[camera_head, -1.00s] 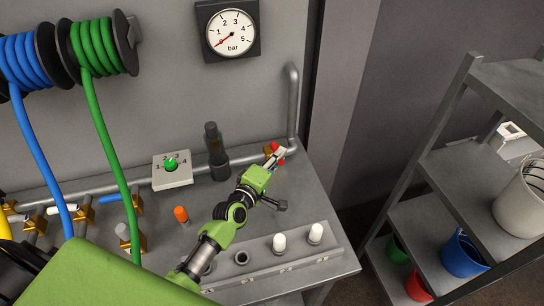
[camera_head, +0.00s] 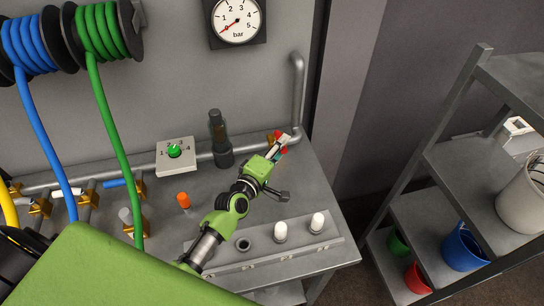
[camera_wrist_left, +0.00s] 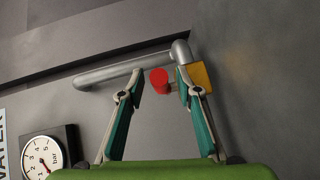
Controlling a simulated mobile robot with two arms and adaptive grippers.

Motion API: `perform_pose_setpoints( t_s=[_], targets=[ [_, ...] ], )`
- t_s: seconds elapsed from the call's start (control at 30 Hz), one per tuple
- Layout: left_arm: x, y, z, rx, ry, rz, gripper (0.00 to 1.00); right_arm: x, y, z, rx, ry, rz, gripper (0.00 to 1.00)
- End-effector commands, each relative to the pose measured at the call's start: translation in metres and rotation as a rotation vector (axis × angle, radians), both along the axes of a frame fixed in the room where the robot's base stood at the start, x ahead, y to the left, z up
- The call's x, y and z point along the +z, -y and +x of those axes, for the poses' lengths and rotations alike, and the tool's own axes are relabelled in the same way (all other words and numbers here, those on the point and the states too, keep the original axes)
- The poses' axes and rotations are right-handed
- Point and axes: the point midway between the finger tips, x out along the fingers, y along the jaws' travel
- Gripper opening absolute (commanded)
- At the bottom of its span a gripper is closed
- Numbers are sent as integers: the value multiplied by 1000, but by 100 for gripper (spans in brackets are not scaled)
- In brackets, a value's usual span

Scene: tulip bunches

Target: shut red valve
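The red valve's handle (camera_head: 284,151) shows in small red parts around my left gripper's fingers, at the right end of the pipe in the head view. Its brass body (camera_head: 270,139) is partly hidden by the gripper. In the left wrist view, the red handle (camera_wrist_left: 159,80) lies between the two fingertips, nearer the right one, with the yellow-brass body (camera_wrist_left: 202,75) behind the right finger. My left gripper (camera_head: 281,146) is open; its fingers stand well apart in the left wrist view (camera_wrist_left: 160,84). I cannot tell whether the right fingertip touches the handle. My right gripper is not in view.
A grey pipe (camera_head: 299,90) rises up the wall beside the valve. A dark cylinder (camera_head: 219,140) and a white dial box (camera_head: 175,156) stand left of it. A pressure gauge (camera_head: 237,20) hangs above. A rack (camera_head: 287,255) with white pegs lies in front; shelves stand right.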

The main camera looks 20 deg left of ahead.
Motion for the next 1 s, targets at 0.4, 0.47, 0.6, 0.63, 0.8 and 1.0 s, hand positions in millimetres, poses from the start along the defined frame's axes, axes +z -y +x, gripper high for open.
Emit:
perform_pose_setpoints(
  t_s=[0.4,0.47,0.6,0.63,0.8,1.0],
  targets=[
    [10,-13,-82,0,-4,3,32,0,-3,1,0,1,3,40],
    [11,-14,-90,0,-4,3,32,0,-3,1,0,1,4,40],
    [13,-16,-104,0,-3,0,32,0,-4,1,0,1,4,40],
    [14,-16,-105,0,-3,0,32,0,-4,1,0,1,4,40],
    [15,-17,-108,0,-2,0,32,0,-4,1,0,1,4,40],
    [15,-17,-108,0,-2,0,32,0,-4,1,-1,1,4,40]
  ],
)
